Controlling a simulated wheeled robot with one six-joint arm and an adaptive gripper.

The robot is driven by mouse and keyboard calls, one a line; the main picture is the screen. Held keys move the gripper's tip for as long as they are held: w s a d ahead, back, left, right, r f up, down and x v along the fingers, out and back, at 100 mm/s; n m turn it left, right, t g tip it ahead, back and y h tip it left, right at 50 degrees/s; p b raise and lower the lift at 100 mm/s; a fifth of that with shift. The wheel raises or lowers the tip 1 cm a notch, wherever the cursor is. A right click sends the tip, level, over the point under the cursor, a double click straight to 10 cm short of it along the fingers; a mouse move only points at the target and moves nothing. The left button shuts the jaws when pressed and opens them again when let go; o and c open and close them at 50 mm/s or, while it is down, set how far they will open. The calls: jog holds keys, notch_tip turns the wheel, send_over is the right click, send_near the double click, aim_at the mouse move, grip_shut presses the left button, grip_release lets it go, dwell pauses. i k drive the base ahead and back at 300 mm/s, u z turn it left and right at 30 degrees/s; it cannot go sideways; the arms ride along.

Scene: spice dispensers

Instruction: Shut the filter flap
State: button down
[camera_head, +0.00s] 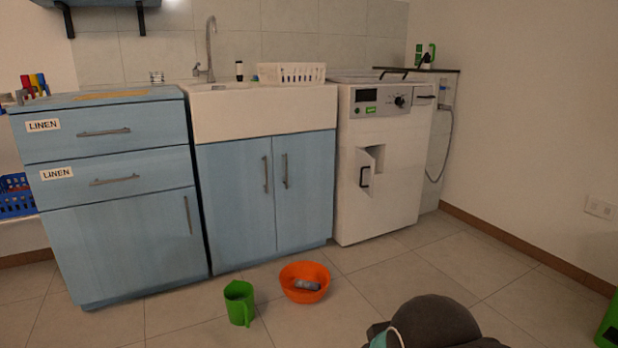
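The white machine (400,205) stands at the back right, beside the sink unit. A small white flap (366,175) with a dark handle is on the left part of its front. The flap stands open, swung outward, and a square recess (378,157) shows beside it. I take this to be the filter flap. My gripper is not in view. Only a dark grey rounded part, likely of my own arm, shows at the bottom right, well apart from the machine.
An orange bowl (291,270) holding a small item and a green jug (239,305) are on the floor in front of the sink cabinet (235,200). A green object (609,325) is at the right edge. The tiled floor before the machine (400,262) is clear.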

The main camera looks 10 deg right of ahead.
aim_at(359, 171)
jog(key=u, duration=0.25)
jog(key=i, duration=1.05)
jog(key=z, duration=0.4)
